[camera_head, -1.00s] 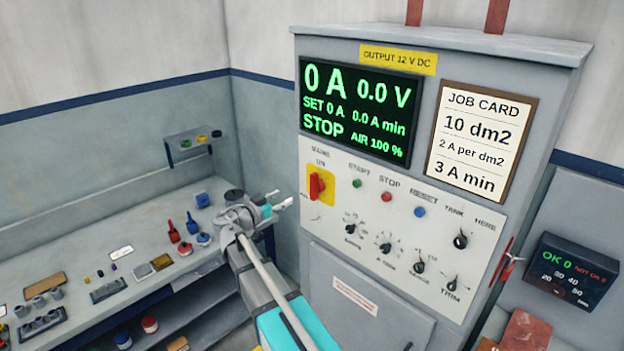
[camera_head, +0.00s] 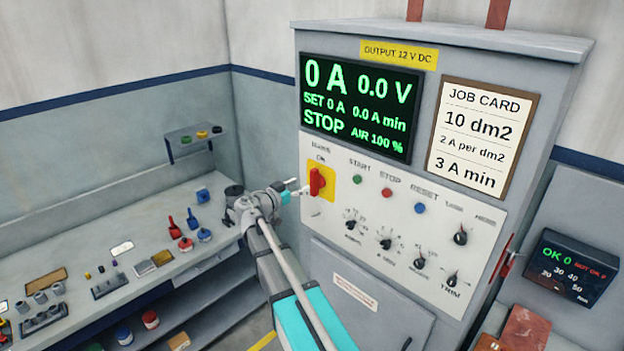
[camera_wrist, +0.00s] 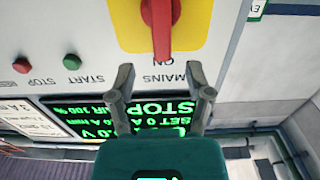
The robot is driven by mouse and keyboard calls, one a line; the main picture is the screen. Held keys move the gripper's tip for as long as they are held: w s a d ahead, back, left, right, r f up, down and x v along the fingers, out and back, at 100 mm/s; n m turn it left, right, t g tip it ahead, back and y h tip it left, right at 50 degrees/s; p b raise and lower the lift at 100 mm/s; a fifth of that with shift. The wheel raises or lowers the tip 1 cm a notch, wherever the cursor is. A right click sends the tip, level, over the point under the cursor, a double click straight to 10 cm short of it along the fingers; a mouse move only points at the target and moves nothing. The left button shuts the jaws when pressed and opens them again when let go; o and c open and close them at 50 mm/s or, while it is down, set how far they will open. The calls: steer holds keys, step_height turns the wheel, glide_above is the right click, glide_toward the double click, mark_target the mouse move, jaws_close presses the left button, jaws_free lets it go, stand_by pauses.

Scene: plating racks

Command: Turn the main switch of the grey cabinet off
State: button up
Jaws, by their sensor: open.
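The grey cabinet (camera_head: 450,55) stands at centre right in the head view, with a pale control panel. Its main switch (camera_head: 317,182) is a red handle on a yellow plate, at the panel's upper left. The handle looks upright, toward the ON label. In the wrist view, upside down, the red handle (camera_wrist: 162,28) points at the word ON. My gripper (camera_head: 301,188) is just left of the switch in the head view. In the wrist view my gripper (camera_wrist: 160,78) has its two fingers spread and empty, with the handle's tip just beyond them. I see no contact.
Green, red and blue buttons and several black knobs sit right of the switch. The display (camera_head: 360,107) above reads 0 A, 0.0 V, STOP. A job card (camera_head: 482,138) hangs beside it. A bench (camera_head: 75,240) with small items stands at the left.

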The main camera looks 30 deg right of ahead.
mark_target(312, 179)
steer(key=x, duration=0.7)
steer(key=shift+d, duration=0.1)
jaws_close()
steer(key=shift+f, duration=0.15)
